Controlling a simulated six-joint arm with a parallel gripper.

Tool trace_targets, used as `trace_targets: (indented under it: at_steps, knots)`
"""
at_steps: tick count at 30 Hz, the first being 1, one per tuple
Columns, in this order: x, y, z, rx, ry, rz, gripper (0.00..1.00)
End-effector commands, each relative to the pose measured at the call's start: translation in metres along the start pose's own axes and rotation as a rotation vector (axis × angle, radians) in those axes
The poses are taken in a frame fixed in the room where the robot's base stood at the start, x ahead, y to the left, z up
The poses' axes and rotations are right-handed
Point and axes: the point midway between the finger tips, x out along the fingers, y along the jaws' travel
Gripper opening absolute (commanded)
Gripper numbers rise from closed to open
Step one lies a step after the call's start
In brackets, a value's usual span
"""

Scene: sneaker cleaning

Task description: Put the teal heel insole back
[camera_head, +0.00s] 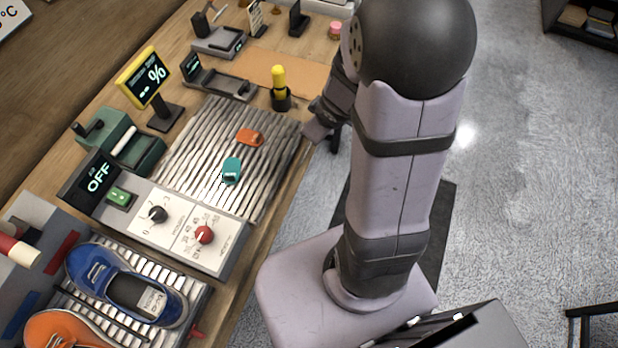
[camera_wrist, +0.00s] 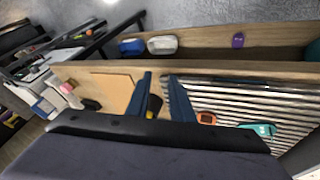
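The teal heel insole (camera_head: 231,170) lies on the slatted metal rack (camera_head: 190,165), and it also shows at the right of the wrist view (camera_wrist: 258,129). An orange heel insole (camera_head: 249,137) lies apart from it on the same rack. The blue sneaker (camera_head: 88,262) sits at the lower left on another ribbed rack, with a dark opening facing up. My gripper (camera_wrist: 160,76) is open and empty, its two blue fingers apart above the table edge, left of both insoles in the wrist view. In the head view it is mostly hidden by my arm.
An orange sneaker (camera_head: 62,332) is cut off beside the blue one. A panel with black and red knobs (camera_head: 180,228) lies between the racks. A yellow-handled tool (camera_head: 279,80) stands upright in a holder near the rack's far end. A percent display (camera_head: 146,76) stands at the back.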

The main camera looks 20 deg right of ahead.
Motion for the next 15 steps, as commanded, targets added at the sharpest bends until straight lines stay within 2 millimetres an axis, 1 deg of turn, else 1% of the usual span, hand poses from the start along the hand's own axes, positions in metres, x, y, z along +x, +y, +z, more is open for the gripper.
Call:
trace_targets:
  at_steps: [1,2,5,9,12,15]
  knots:
    - [-0.013,-0.005,0.005,0.056,-0.056,0.014,0.21]
    - [-0.020,-0.011,0.011,0.097,-0.097,0.015,0.21]
    - [-0.045,-0.036,0.030,0.223,-0.219,-0.012,0.21]
    - [-0.076,-0.081,0.048,0.353,-0.350,-0.095,0.21]
    - [-0.094,-0.106,0.056,0.409,-0.413,-0.153,0.21]
    - [-0.104,-0.122,0.059,0.439,-0.450,-0.193,0.21]
